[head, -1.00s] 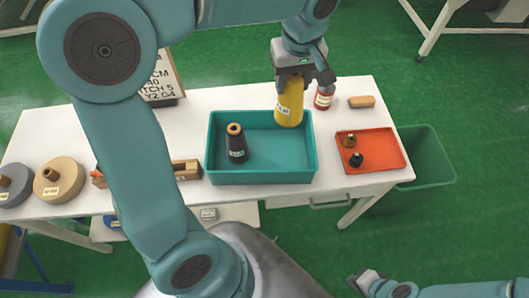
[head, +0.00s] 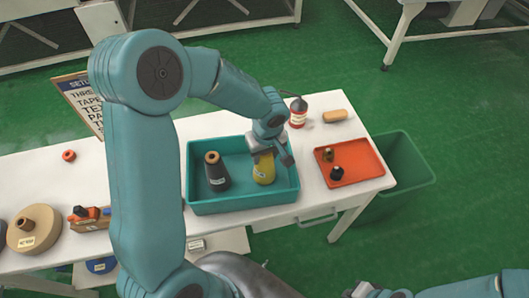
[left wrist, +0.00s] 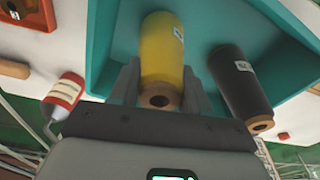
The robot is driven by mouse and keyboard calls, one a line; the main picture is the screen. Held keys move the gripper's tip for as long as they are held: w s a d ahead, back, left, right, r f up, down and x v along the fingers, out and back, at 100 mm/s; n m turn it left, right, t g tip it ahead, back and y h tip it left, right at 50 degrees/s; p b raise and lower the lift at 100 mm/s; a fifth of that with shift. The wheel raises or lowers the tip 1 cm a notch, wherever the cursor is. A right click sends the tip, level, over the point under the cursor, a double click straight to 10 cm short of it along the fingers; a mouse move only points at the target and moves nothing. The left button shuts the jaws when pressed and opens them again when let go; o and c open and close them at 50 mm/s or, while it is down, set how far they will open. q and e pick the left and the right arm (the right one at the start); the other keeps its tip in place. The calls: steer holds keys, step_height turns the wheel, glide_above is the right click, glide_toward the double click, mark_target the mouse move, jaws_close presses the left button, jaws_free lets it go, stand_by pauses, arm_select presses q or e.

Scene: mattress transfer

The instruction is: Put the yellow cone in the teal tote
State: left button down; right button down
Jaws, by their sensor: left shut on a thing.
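The yellow cone (head: 264,172) is inside the teal tote (head: 240,202), right of a black cone (head: 216,174). I cannot tell whether its lower end touches the tote floor. My left gripper (head: 267,152) reaches down over the tote and is shut on the yellow cone's upper end. In the left wrist view, the yellow cone (left wrist: 163,55) sits between the two grey fingers (left wrist: 158,88), its tan end facing the camera, with the black cone (left wrist: 240,82) beside it. My right gripper (head: 362,291) shows only partly at the bottom edge; its jaws are unclear.
An orange tray (head: 365,170) with two small fittings lies right of the tote. A red-and-white bottle (head: 298,114) and a tan block (head: 335,116) stand behind. A sign board (head: 80,100) and tan spool (head: 35,230) are left. A green bin (head: 410,165) is beyond the table's right end.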

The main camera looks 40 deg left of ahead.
arm_select(q)
steer(key=shift+d, duration=0.1)
steer(key=shift+f+b, duration=0.25)
steer(key=shift+b, duration=0.05)
steer(key=c, duration=0.5)
jaws_free()
steer(key=shift+r, duration=0.1)
steer(key=r, duration=0.7)
steer(key=d+r, duration=0.1)
steer(key=r, duration=0.3)
steer(key=shift+s+r, duration=0.3)
steer(key=shift+r, duration=0.05)
steer(key=shift+s+d+r, duration=0.1)
steer(key=shift+r, duration=0.15)
steer(key=shift+s, duration=0.1)
